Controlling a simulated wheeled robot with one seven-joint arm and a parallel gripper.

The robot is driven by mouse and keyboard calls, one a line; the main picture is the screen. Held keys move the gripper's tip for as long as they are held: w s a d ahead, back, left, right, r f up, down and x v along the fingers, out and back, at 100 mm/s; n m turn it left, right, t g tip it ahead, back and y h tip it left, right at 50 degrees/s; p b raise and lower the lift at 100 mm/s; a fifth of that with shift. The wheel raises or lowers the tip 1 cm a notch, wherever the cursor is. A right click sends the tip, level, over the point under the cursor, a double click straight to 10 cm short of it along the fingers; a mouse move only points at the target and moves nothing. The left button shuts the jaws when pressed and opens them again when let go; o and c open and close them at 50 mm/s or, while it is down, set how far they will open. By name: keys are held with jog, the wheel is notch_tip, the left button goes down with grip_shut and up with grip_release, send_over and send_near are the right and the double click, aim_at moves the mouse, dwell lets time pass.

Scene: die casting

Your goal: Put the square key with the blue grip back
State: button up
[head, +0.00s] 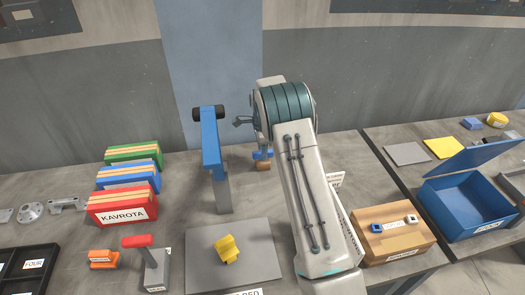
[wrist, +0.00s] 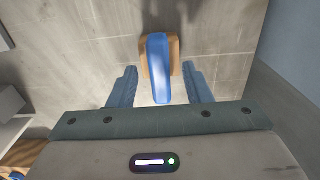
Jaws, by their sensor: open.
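In the wrist view a long rounded blue grip (wrist: 158,68) sits on a tan, squarish base (wrist: 174,58); it looks like the square key with the blue grip. My gripper (wrist: 160,88) is open, one blue finger on each side of the near part of the grip, with gaps visible on both sides. In the head view the key's tan part (head: 263,166) shows at the back of the table, left of my arm. My gripper (head: 262,152) is partly hidden there by my arm.
A tall blue-and-grey stand (head: 212,160) is close left of my gripper. A grey mat (head: 255,262) holds a yellow part (head: 227,249). Coloured binders (head: 125,190) stand at left. An open blue box (head: 465,208) is at right. The wall rises behind the table.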

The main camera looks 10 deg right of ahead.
notch_tip(320, 180, up, 13)
jog(key=b, duration=0.2)
jog(key=s+r+n, duration=0.3)
jog(key=s+r, duration=0.3)
jog(key=s+r+n+t, duration=0.2)
jog(key=s+r+n, duration=0.25)
jog(key=s, duration=0.65)
jog(key=s+f+n, duration=0.2)
jog(key=s+n, duration=0.3)
jog(key=s, duration=0.6)
jog(key=s+f+n+t, duration=0.1)
jog(key=s+n, duration=0.4)
jog(key=s, duration=0.7)
jog(key=shift+f, duration=0.7)
jog(key=shift+s+n, duration=0.1)
jog(key=shift+n, duration=0.15)
